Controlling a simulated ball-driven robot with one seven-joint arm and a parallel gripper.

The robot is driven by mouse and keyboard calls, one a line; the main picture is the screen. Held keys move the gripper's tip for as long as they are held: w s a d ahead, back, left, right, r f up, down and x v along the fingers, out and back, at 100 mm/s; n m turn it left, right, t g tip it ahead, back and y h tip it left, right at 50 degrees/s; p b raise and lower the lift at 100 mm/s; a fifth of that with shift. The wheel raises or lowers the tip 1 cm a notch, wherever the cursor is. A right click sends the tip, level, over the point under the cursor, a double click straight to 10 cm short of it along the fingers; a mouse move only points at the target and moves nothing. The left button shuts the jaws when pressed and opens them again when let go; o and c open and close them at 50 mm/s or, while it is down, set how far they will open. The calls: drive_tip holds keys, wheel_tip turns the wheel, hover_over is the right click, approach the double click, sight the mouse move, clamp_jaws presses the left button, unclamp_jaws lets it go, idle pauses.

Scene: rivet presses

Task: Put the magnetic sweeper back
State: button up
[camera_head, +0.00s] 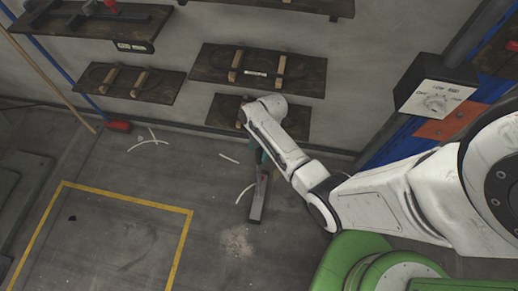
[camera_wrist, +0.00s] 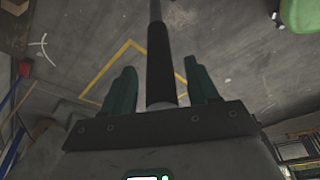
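A dark grey bar (camera_head: 259,200), which looks like the magnetic sweeper, extends below the end of my arm in the head view. In the wrist view its dark rod (camera_wrist: 160,60) runs straight out between my green fingers. My gripper (camera_wrist: 160,72) has a finger on each side of the rod, with a narrow gap visible on both sides. Whether the fingers touch the rod lower down is hidden. In the head view my gripper (camera_head: 262,155) is mostly behind my white wrist, near the lowest wall board (camera_head: 219,104). The rod's far end is cut off in the wrist view.
More dark boards with wooden pegs hang on the wall, including a wide one (camera_head: 305,80) above and one (camera_head: 110,90) at left. A control box (camera_head: 437,93) is at right, above green machinery (camera_head: 350,265). A yellow-marked floor area (camera_head: 110,245) looks mostly clear; debris (camera_head: 238,243) lies beside it.

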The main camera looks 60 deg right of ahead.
drive_tip(key=shift+r, duration=0.15)
drive_tip(key=w+p+v, duration=0.1)
drive_tip(key=v, duration=1)
drive_tip(key=s+a+r+m+h, duration=0.1)
drive_tip(key=s+a+r+m, duration=0.2)
drive_tip(key=s+a+m, duration=0.4)
drive_tip(key=s+a+r+m+h, duration=0.2)
drive_tip(key=s+a+r+m, duration=0.2)
drive_tip(key=s+a+m, duration=0.3)
drive_tip(key=shift+r+m, duration=0.15)
drive_tip(key=shift+m, duration=0.75)
